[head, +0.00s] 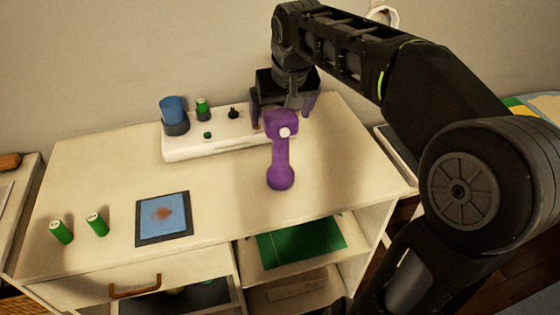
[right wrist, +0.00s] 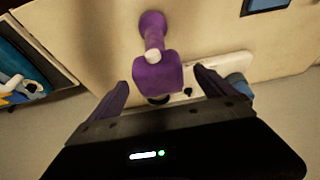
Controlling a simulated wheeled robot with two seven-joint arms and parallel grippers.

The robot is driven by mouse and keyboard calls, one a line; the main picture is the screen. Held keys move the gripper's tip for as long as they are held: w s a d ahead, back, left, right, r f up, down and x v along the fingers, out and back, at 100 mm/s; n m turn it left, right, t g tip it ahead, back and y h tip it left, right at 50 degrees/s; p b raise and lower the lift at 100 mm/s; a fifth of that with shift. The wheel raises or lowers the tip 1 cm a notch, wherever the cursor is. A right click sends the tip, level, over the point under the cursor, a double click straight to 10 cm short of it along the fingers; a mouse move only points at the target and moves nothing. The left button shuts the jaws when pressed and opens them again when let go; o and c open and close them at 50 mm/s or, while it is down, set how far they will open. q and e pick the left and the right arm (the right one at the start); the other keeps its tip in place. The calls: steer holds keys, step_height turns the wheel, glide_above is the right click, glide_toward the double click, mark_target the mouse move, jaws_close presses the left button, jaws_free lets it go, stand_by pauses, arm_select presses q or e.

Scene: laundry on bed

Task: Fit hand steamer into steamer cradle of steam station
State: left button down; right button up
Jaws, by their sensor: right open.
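The purple hand steamer (head: 281,160) with a white knob is on the cream dresser top, its wide head toward the station and its round handle end toward me. The white steam station (head: 190,147) lies at the back of the dresser; the steamer's head overlaps its right end in the head view. I cannot tell whether they touch, and the cradle is not clearly visible. My right gripper (head: 283,111) is open above the station's right end. In the right wrist view the steamer's head (right wrist: 157,75) shows ahead of and between the open fingers (right wrist: 160,88). My left gripper is out of view.
A blue tank (head: 174,115), a green cylinder (head: 202,109) and a black knob (head: 233,113) stand on the station. Two green cylinders (head: 61,232) and a blue framed pad (head: 163,219) are at front left. The dresser's right side is clear; open shelves lie below.

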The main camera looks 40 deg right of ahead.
mark_target(281, 151)
steer(key=shift+w+f, duration=0.1)
steer(key=shift+f, duration=0.2)
steer(key=shift+p+x, duration=0.4)
steer(key=shift+x, duration=2.2)
steer(key=shift+d, duration=0.15)
jaws_close()
